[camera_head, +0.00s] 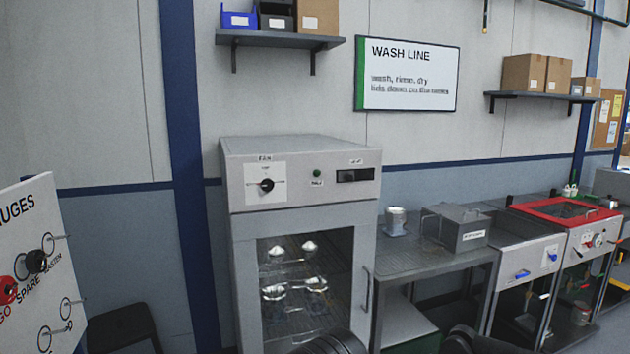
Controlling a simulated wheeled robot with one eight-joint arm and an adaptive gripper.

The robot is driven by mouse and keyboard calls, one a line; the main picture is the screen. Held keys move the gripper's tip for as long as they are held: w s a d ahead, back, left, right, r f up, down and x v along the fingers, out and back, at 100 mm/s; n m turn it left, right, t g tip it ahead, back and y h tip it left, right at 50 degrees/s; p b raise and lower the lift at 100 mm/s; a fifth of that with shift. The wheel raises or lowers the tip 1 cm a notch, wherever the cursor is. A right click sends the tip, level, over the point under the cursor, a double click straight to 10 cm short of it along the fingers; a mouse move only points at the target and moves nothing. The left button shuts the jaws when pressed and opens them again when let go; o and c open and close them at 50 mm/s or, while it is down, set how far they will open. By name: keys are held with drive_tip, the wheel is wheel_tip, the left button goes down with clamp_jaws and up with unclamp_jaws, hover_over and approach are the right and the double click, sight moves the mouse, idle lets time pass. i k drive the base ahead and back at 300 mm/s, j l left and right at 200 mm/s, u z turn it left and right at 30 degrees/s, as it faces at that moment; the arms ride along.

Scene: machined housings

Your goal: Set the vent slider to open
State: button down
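A grey oven-like cabinet (298,142) stands upright in the middle of the view. A dark horizontal slot (357,175) at the right of its top panel looks like the vent slider. The small label above it is too blurred to read, and I cannot tell the slider's position. A black rotary knob (267,185) sits on a white plate marked FAN at the panel's left. A small green lamp or button (317,173) is between them. Dark rounded parts at the bottom edge look like my arm; my gripper cannot be made out.
The cabinet's glazed door is closed, with a vertical handle (366,289); metal parts sit on racks inside. A gauge board (35,250) stands at the left. A bench (410,268) with a cup and grey box, then red-lidded equipment (563,212), extend right. Shelves hang above.

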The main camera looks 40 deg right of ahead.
sight(344, 176)
drive_tip(key=i+l+z, duration=0.45)
drive_tip(key=i+z, duration=0.2)
drive_tip(key=j+u, duration=0.1)
drive_tip(key=j, duration=0.15)
drive_tip(key=l+z, duration=0.1)
drive_tip(key=l, duration=0.15)
